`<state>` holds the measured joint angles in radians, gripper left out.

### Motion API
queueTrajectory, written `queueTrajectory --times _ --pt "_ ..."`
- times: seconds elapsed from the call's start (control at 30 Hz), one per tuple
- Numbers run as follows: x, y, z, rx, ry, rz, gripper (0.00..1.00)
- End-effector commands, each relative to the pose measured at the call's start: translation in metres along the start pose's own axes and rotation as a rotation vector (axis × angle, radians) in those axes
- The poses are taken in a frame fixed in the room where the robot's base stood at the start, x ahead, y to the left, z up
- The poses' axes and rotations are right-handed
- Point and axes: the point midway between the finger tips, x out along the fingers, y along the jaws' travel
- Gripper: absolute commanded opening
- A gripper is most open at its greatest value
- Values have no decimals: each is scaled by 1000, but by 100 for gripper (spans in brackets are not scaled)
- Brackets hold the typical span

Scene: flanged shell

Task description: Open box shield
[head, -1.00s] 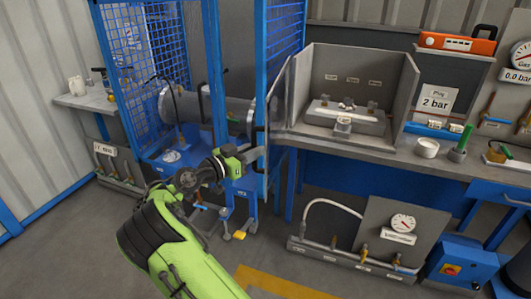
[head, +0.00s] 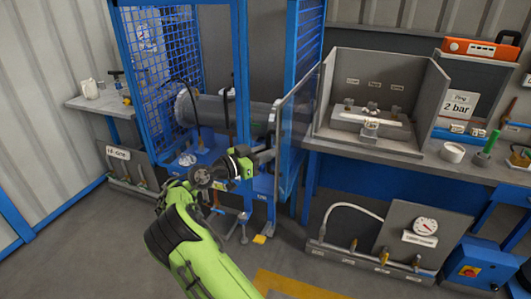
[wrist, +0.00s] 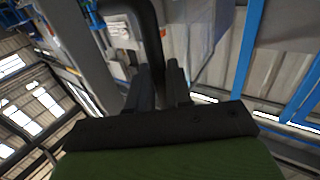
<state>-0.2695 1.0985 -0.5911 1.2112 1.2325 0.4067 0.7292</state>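The clear shield panel (head: 298,135) stands swung out at the left side of the grey box (head: 385,95) on the bench, edge-on to the cage. The box front is uncovered and fittings show inside. My gripper (head: 268,155) is at the panel's outer left edge in the head view. In the wrist view, a black curved handle (wrist: 152,30) runs down between the two fingers of my gripper (wrist: 162,85), which look shut on it. The exact finger contact is dark and partly hidden.
A blue mesh cage (head: 185,80) with a grey cylinder (head: 220,110) stands left of the panel. A gauge panel (head: 400,235) with a hose is below the bench at right. Open floor lies in front.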

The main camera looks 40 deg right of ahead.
Motion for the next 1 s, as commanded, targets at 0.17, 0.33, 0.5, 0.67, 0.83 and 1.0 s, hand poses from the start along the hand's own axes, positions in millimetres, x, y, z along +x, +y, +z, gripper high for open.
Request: queueTrajectory --times 0.17,0.33,0.5,0.67,0.83,1.0 --pt "4 1 -5 6 10 2 38" --pt "2 0 -4 4 7 1 38" --pt "-13 -1 -3 2 5 -2 38" --pt "-56 -1 -4 2 6 -5 38" --pt "-105 -1 -5 4 9 -4 38" --pt "-140 -1 -5 5 11 0 38"
